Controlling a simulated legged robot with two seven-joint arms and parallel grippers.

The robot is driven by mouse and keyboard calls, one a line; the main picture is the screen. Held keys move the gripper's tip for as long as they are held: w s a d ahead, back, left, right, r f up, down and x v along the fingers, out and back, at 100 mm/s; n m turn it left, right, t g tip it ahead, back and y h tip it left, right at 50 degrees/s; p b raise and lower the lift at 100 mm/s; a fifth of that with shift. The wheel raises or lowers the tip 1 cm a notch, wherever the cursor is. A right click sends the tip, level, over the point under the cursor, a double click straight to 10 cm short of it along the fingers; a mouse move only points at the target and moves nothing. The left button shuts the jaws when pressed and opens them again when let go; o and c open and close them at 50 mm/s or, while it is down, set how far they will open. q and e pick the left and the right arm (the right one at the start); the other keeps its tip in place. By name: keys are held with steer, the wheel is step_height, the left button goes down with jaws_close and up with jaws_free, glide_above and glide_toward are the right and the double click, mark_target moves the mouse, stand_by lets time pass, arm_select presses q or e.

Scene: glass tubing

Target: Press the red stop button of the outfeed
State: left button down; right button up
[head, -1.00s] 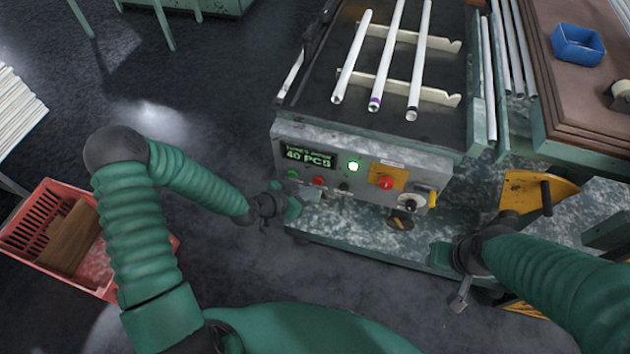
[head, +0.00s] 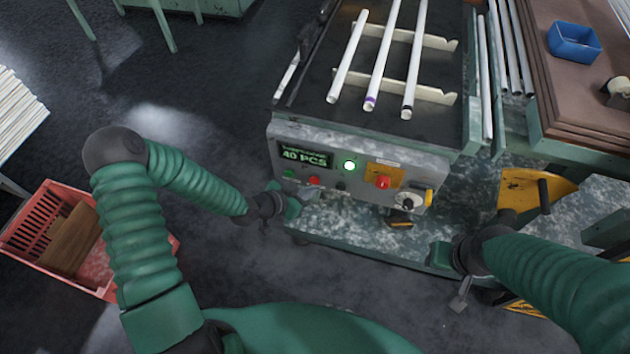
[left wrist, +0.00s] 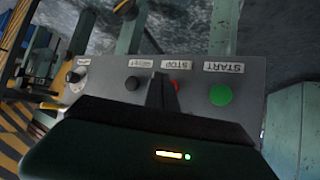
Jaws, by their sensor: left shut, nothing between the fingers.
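The outfeed's control panel (head: 352,160) faces me. Its red stop button (head: 314,181) is between the green start button (head: 288,173) and a black reset button (head: 341,187). In the left wrist view the panel is upside down, and the stop button (left wrist: 175,84) shows under its STOP label, partly hidden by my dark finger. My left gripper (head: 307,196) is shut and empty, just below and in front of the stop button; I cannot tell whether it touches. My right gripper (head: 461,298) is low, right of the panel; its jaws are unclear.
A larger red button (head: 383,182) sits on a yellow plate, with a selector knob (head: 408,201) to its right. The lamp (head: 349,165) glows green and the display (head: 305,155) reads 40 PCS. White tubes (head: 384,55) lie above. A red crate (head: 45,225) stands left.

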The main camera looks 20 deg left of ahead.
arm_select(q)
steer(key=shift+a, duration=0.25)
steer(key=shift+w+d, duration=0.1)
steer(key=shift+w+d, duration=0.15)
steer(key=shift+w, duration=0.15)
steer(key=shift+w, duration=0.5)
stand_by(1.0)
steer(key=shift+s+r, duration=0.1)
steer(key=shift+s, duration=0.8)
